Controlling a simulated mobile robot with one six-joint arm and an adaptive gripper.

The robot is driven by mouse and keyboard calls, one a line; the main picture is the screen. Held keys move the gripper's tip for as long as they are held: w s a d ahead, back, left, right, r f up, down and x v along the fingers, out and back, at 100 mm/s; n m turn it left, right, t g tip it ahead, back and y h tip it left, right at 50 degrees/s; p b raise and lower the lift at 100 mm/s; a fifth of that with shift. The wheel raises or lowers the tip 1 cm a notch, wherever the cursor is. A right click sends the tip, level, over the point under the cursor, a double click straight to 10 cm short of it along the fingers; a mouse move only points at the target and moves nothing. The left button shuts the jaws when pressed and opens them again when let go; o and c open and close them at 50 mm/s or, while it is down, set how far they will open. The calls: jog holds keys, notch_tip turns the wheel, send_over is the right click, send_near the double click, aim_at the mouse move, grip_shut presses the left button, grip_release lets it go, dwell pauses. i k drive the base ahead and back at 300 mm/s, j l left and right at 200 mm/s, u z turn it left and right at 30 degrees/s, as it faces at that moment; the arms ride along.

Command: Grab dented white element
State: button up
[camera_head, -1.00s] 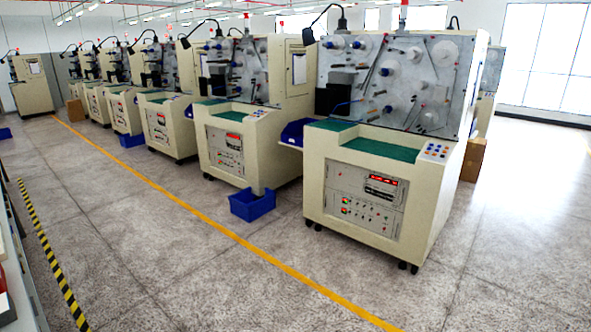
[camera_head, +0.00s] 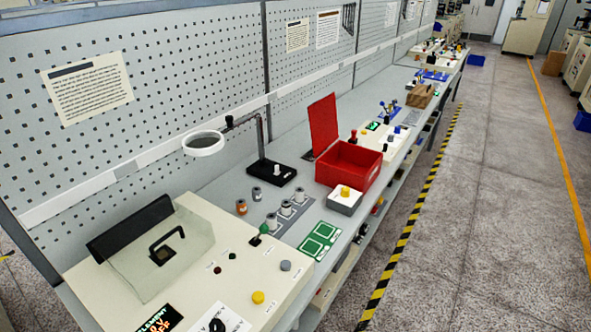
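I cannot make out which piece is the dented white element, because the small parts are too small to show dents. A small whitish piece (camera_head: 277,170) stands on the black base of the magnifier lamp. Several pale cylinders, one of them here (camera_head: 286,208), stand in a row on a grey strip on the bench. A grey cylinder (camera_head: 257,194) and an orange-brown cylinder (camera_head: 241,208) stand left of that row. My gripper is not in view.
The grey workbench (camera_head: 226,185) runs along a pegboard wall. A cream control box (camera_head: 130,285) with a clear cover is in front. A magnifier lamp (camera_head: 204,143), an open red bin (camera_head: 348,169), and green boards (camera_head: 319,240) share the bench. The floor aisle (camera_head: 490,210) on the right is clear.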

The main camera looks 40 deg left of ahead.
aim_at(299, 191)
jog(key=i+u, duration=0.2)
jog(key=i, duration=0.4)
jog(key=i+u, duration=0.2)
jog(key=i, duration=0.45)
jog(key=i+l+u, duration=0.2)
jog(key=i, duration=0.4)
jog(key=i+j+u, duration=0.1)
jog(key=u, duration=0.35)
jog(key=i+u, duration=0.2)
jog(key=u, duration=0.25)
jog(key=i+u, duration=0.2)
jog(key=u, duration=0.25)
jog(key=i+l+u, duration=0.15)
jog(key=u, duration=0.3)
jog(key=i+l+u, duration=0.1)
jog(key=u, duration=0.35)
jog(key=i+l+u, duration=0.1)
jog(key=u, duration=0.25)
jog(key=i+l, duration=0.05)
jog(key=i, duration=0.05)
